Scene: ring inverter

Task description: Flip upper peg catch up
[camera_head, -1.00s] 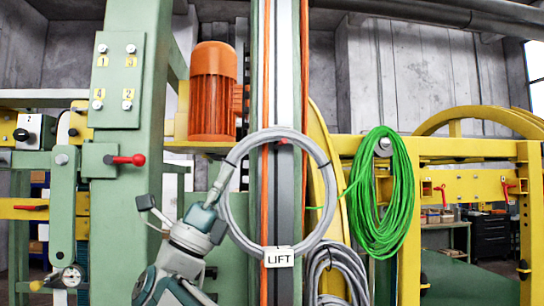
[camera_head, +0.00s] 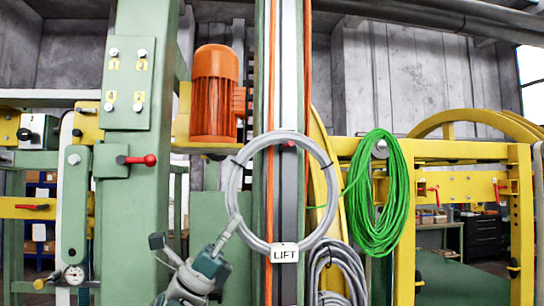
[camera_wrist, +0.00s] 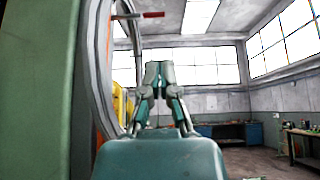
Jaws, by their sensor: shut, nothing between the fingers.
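A grey ring of cable (camera_head: 231,184) with a LIFT tag (camera_head: 284,253) hangs against the green column. A small red piece (camera_head: 290,144) shows at the ring's top, seemingly the upper peg catch; its pose is too small to tell there. In the wrist view a red-tipped bar (camera_wrist: 152,15), apparently that catch, sticks out roughly level beyond the ring (camera_wrist: 104,70). My gripper (camera_head: 236,220) is at the ring's lower left in the head view, well below the red piece. In the wrist view my gripper (camera_wrist: 158,68) is shut and empty, pointing up, right of the ring.
A green cable coil (camera_head: 383,200) hangs on the yellow frame at right. A second grey coil (camera_head: 338,265) hangs low beside the column. A red-knobbed lever (camera_head: 140,160) and an orange motor (camera_head: 214,95) are at left. Space right of my gripper looks open.

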